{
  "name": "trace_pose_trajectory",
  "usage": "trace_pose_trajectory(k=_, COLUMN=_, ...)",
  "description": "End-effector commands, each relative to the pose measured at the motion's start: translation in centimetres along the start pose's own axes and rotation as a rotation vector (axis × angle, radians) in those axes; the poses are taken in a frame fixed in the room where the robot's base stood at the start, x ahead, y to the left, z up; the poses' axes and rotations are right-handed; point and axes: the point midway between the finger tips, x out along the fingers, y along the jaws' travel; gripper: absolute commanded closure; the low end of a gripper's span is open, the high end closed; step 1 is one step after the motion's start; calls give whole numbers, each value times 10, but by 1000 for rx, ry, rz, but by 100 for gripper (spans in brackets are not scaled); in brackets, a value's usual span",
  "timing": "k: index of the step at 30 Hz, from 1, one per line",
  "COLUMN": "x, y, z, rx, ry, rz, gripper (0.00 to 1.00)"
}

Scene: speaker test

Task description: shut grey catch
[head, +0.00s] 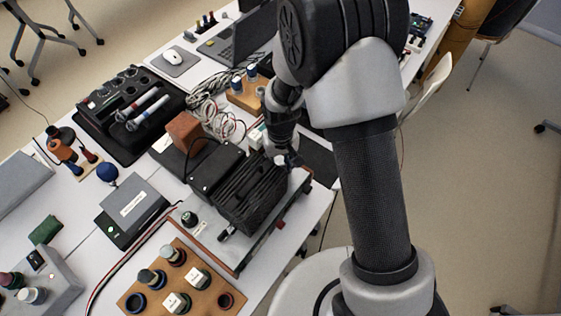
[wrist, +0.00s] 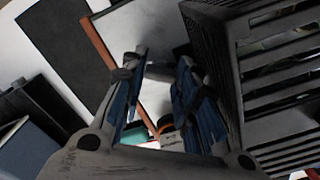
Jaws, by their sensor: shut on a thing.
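My gripper (head: 283,154) reaches down at the far right corner of the black ribbed speaker unit (head: 250,192), which sits on a grey test plate (head: 243,258). In the wrist view, the blue-padded fingers of my gripper (wrist: 160,66) stand beside the slatted black housing (wrist: 275,75). Another small dark lever (head: 224,236) shows at the near corner of the plate.
A wooden board with several knobs (head: 150,300) lies nearest. A grey box (head: 132,208) and a black tool tray (head: 105,120) are to the left. Coiled cables (head: 207,105) and an orange-brown block (head: 184,130) lie behind the unit. The table's right edge is close to the plate.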

Motion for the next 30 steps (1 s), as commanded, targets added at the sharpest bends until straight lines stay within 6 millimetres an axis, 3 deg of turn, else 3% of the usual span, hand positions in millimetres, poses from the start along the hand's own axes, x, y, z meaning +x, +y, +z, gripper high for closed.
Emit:
trace_pose_trajectory(k=15, x=0, y=0, z=0, rx=-447, ry=-1, rz=0, gripper=96)
trace_pose_trajectory(k=30, x=0, y=0, z=0, rx=-632, ry=0, rz=0, gripper=96)
